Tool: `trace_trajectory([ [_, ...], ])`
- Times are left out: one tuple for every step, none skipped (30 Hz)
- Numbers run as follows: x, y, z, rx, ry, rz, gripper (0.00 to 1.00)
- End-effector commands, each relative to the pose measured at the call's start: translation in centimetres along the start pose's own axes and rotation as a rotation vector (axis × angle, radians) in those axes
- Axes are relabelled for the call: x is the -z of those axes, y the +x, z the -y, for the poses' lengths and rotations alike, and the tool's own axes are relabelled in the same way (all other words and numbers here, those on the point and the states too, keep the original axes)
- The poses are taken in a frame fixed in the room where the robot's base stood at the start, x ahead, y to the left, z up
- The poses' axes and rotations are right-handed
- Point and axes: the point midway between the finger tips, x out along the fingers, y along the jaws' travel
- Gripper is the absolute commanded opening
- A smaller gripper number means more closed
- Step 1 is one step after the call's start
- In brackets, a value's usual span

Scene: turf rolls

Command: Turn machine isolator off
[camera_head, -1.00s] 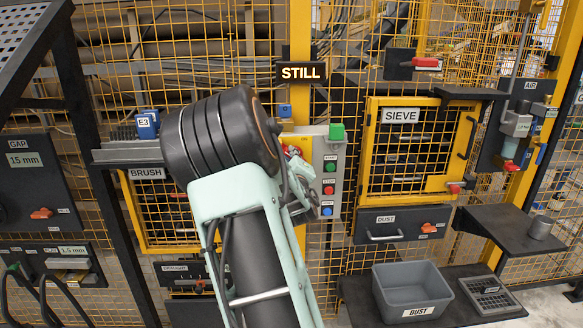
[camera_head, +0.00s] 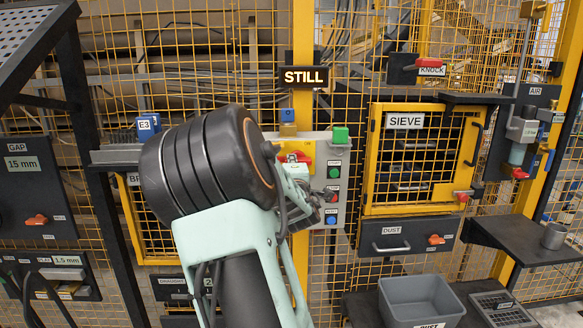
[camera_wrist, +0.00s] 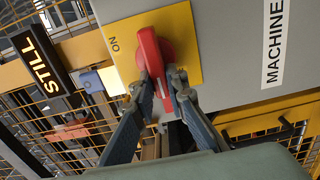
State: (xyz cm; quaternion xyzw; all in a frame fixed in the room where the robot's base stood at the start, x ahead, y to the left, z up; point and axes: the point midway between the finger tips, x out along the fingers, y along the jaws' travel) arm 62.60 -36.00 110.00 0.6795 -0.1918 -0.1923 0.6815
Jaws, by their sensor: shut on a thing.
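The machine isolator is a red rotary handle (camera_wrist: 152,52) on a yellow plate (camera_wrist: 186,30), fixed to a grey box labelled MACHINE (camera_wrist: 235,45). In the wrist view the handle runs roughly up and down the picture, with the ON mark to its left. An OFF mark is not visible. My gripper (camera_wrist: 161,84) is shut on the handle, one finger on each side of its lower part. In the head view the red handle (camera_head: 303,157) shows partly behind my arm, and the fingertips are hard to make out there.
A button panel (camera_head: 333,185) with green, red and blue buttons stands just right of my wrist. A lit STILL sign (camera_head: 304,77) hangs above. The SIEVE door (camera_head: 420,155) and a grey DUST bin (camera_head: 420,300) are to the right. Yellow mesh fencing lies behind.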

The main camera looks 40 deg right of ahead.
Motion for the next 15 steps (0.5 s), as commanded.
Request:
trace_trajectory([
  [-0.01, 0.0, 0.05, 0.0, -0.007, 0.0, 0.0],
  [-0.01, 0.0, 0.05, 0.0, -0.009, 0.0, 0.0],
  [-0.01, 0.0, 0.04, 0.0, -0.012, 0.0, 0.0],
  [-0.01, 0.0, 0.03, 0.0, -0.013, 0.0, 0.0],
  [-0.02, 0.0, 0.03, 0.0, -0.014, 0.0, 0.0],
  [-0.02, 0.0, 0.02, 0.0, -0.014, 0.0, 0.0],
  [-0.02, 0.0, 0.02, 0.0, -0.015, 0.0, 0.0],
  [-0.02, 0.0, 0.02, 0.0, -0.015, 0.0, 0.0],
  [-0.01, 0.0, 0.02, 0.0, -0.015, 0.0, 0.0],
  [-0.02, 0.0, 0.02, 0.0, -0.015, 0.0, 0.0],
  [-0.01, 0.0, 0.02, 0.0, -0.015, 0.0, 0.0],
  [-0.01, 0.0, 0.02, 0.0, -0.015, 0.0, 0.0],
  [-0.01, 0.0, 0.02, 0.0, -0.015, 0.0, 0.0],
  [-0.01, 0.0, 0.02, 0.0, -0.015, 0.0, 0.0],
  [-0.01, 0.0, 0.02, 0.0, -0.014, 0.0, 0.16],
])
